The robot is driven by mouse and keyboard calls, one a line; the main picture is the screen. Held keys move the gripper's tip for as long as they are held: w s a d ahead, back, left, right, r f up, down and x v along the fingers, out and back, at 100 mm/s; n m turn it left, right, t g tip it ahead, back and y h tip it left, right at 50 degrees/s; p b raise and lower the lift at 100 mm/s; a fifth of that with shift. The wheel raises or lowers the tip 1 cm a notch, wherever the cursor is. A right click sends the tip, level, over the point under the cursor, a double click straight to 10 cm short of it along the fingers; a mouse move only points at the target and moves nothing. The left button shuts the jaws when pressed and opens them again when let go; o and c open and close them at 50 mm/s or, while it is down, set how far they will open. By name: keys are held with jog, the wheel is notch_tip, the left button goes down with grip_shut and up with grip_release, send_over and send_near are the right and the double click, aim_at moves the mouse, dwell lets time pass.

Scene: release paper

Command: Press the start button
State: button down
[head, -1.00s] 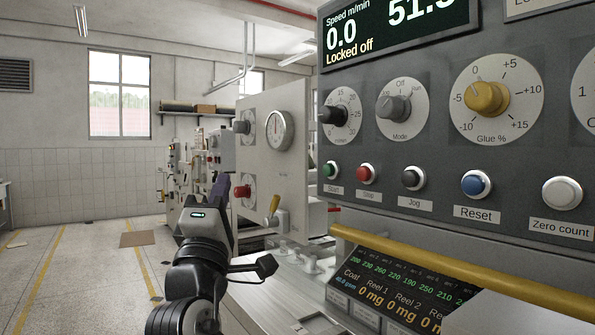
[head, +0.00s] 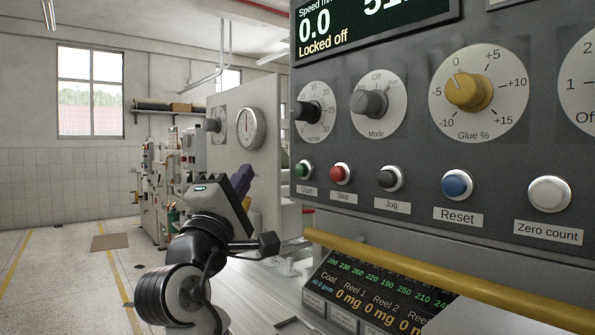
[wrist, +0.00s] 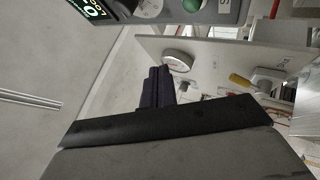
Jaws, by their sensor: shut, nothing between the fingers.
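The green Start button (head: 303,170) is at the left end of the row of buttons on the grey control panel (head: 400,235), above its Start label. My gripper (head: 243,177) has dark purple fingers and is left of the button in the head view, apart from it in the picture. The depth between them is hard to judge. In the wrist view the gripper fingers (wrist: 157,88) are together and hold nothing. A green round part (wrist: 149,6) is cut by the top edge of that view; I cannot tell for certain that it is the Start button.
The red Stop button (head: 341,174) is just right of Start, then Jog (head: 391,178), Reset (head: 457,184) and Zero count (head: 549,194). A yellow rail (head: 420,272) runs below the panel. The display (head: 365,25) reads "Locked off". A pale cabinet (head: 275,110) stands behind my gripper.

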jog(key=w+d, duration=0.4)
jog(key=d, duration=0.2)
jog(key=shift+w+d, duration=0.2)
jog(key=shift+d, duration=0.15)
jog(key=shift+w+d, duration=0.1)
dwell(1.8)
jog(key=shift+w+d+p, duration=0.15)
jog(key=shift+d+p, duration=0.1)
jog(key=shift+p, duration=0.05)
jog(key=shift+w+d, duration=0.25)
jog(key=shift+d, duration=0.15)
dwell(0.9)
jog(key=shift+a, duration=0.1)
jog(key=shift+s+a, duration=0.5)
jog(key=shift+a, duration=0.1)
jog(key=shift+a, duration=0.1)
jog(key=shift+s+a, duration=0.7)
jog(key=shift+a, duration=0.3)
jog(key=shift+s+a, duration=0.7)
jog(key=shift+a, duration=0.3)
